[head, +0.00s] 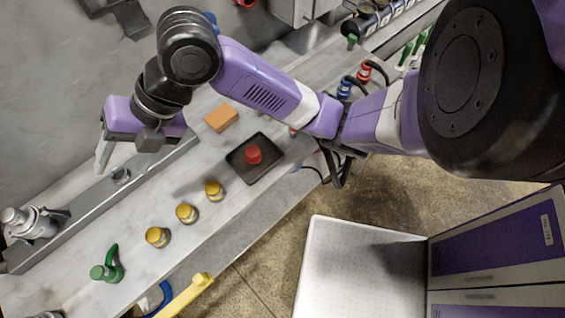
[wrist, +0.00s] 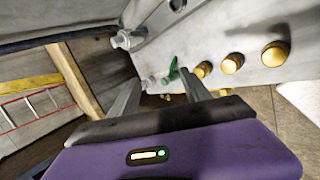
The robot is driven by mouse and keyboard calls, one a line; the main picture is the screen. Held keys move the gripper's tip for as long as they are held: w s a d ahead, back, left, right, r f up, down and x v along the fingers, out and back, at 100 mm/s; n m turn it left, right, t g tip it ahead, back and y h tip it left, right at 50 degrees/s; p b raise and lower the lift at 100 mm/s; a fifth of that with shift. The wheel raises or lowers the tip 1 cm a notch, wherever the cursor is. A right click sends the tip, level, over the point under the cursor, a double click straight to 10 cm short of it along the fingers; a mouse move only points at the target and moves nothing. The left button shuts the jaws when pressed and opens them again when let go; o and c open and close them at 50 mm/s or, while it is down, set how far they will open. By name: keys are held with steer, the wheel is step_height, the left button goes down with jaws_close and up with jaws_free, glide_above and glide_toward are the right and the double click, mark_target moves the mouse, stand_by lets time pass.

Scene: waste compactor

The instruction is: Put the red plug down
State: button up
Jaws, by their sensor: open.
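A short red cylindrical piece (head: 253,155) stands upright on a black square tray (head: 240,167) on the bench. Another red piece with a black cable (head: 364,73) stands at the upper right, beside a blue one (head: 344,88). I cannot tell for sure which is the red plug. My gripper (head: 103,155) is over the left edge of the bench, well away from both red pieces. In the wrist view my gripper (wrist: 160,92) has its fingers spread with nothing between them. No red piece shows in the wrist view.
An orange block (head: 221,118) lies behind the tray. Several yellow knobs (head: 186,212) and a green handle (head: 107,268) stand along the grey bench (head: 135,205). A metal fitting (head: 32,222) is at the far left. A purple-fronted cabinet (head: 500,245) stands at lower right.

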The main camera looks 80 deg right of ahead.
steer(key=w+a+r+m+t+y, duration=0.2)
steer(key=w+a+r+m+t, duration=0.3)
steer(key=a+r+m+t, duration=0.65)
steer(key=s+d+f+m+g+h, duration=0.2)
steer(key=s+d+f+m+h, duration=0.15)
steer(key=s+f+m, duration=0.5)
steer(key=s+d+f+m+g+h, duration=0.15)
steer(key=s+f+m+h, duration=0.25)
steer(key=s+f+m, duration=0.4)
steer(key=s+d+n, duration=0.1)
steer(key=s+d, duration=0.2)
steer(key=s, duration=0.5)
steer(key=s+d+f+n, duration=0.1)
steer(key=s+d, duration=0.3)
steer(key=s, duration=0.4)
steer(key=shift+s, duration=0.4)
steer(key=shift+d+f, duration=0.1)
